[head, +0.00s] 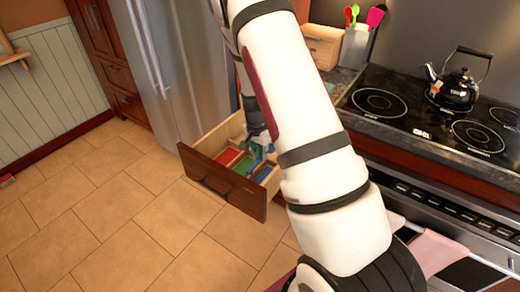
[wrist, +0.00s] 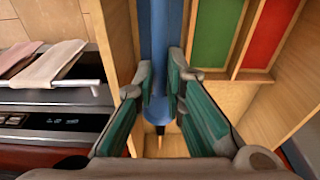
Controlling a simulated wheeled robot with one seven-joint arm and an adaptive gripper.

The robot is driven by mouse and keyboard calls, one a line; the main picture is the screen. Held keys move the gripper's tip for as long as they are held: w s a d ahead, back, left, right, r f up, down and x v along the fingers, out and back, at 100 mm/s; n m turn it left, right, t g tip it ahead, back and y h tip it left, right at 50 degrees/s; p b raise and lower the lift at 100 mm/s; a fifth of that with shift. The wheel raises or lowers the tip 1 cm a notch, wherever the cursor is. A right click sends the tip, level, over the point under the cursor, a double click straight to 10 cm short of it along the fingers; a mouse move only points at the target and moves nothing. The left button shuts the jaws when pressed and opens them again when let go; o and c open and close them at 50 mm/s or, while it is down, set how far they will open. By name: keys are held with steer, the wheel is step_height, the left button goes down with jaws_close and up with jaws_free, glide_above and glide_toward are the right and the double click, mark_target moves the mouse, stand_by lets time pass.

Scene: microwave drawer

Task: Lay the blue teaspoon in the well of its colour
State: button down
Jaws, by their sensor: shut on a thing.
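My gripper (wrist: 160,82) is shut on the blue teaspoon (wrist: 158,112), whose rounded blue part shows between the teal finger pads. In the wrist view the spoon overlaps the blue-floored well (wrist: 152,25), so where one blue ends and the other begins is hard to tell. I cannot tell whether the spoon touches the well's floor. The green well (wrist: 214,30) and the red well (wrist: 268,32) lie to the right there. In the head view my gripper is low over the open drawer (head: 222,187), partly hidden by my arm.
The drawer's wooden walls and dividers stand close around my gripper. A stove with a kettle (head: 457,90) is at the right. Pinkish cloths (head: 435,252) hang on the oven front. A utensil holder (head: 355,45) stands on the counter.

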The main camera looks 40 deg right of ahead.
steer(key=shift+f+b, duration=2.05)
steer(key=shift+f, duration=3.35)
steer(key=c, duration=1.6)
jaws_free()
steer(key=shift+r+p, duration=2.3)
steer(key=shift+r, duration=3.75)
